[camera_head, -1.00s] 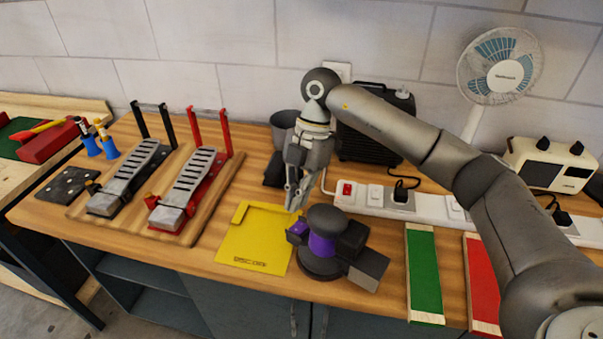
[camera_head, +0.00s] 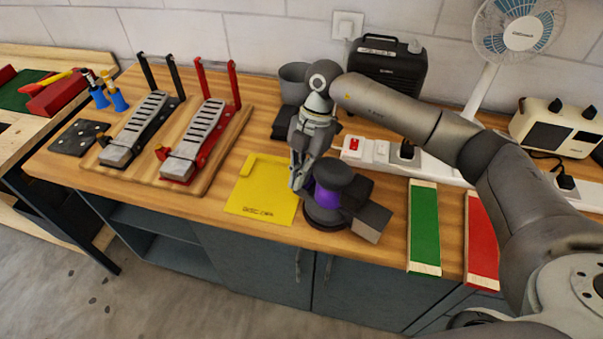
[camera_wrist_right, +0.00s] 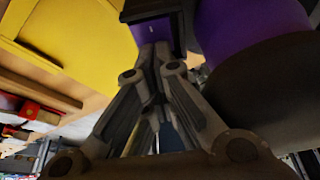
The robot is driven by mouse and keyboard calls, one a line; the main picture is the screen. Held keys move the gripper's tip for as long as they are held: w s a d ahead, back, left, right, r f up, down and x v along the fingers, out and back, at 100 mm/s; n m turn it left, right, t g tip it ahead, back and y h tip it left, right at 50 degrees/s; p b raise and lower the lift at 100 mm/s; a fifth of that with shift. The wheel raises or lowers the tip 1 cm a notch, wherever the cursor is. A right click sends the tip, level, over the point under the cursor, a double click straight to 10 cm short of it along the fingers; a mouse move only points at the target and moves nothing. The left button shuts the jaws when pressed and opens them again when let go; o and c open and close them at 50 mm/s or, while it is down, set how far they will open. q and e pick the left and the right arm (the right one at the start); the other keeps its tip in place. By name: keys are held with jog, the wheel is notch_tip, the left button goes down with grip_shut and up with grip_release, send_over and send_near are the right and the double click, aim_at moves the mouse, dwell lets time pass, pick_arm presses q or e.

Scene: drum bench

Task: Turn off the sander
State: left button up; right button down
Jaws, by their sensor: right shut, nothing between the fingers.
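The sander (camera_head: 331,194) stands on the bench, with a dark round top, a purple band and a dark grey box on its right side. My right gripper (camera_head: 294,186) is shut and empty, pointing down at the sander's left side. In the right wrist view the shut fingertips (camera_wrist_right: 152,50) are at a small purple part with a white mark (camera_wrist_right: 151,30), beside the sander's large purple and dark body (camera_wrist_right: 240,40). Whether they press on it I cannot tell. My left gripper is not in view.
A yellow sheet (camera_head: 262,190) lies left of the sander. A white power strip (camera_head: 360,146) with a red switch runs behind it. Green (camera_head: 424,225) and red (camera_head: 482,240) boards lie to the right. Two pedals on a wooden board (camera_head: 205,177) stand left.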

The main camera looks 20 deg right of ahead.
jog(key=shift+d+f, duration=0.1)
jog(key=shift+f, duration=0.1)
jog(key=shift+w+d+r, duration=0.15)
jog(key=shift+d+r, duration=0.05)
jog(key=shift+d, duration=0.05)
jog(key=shift+w+d, duration=0.25)
jog(key=shift+d, duration=0.05)
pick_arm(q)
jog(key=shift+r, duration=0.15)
pick_arm(e)
jog(key=shift+r, duration=0.15)
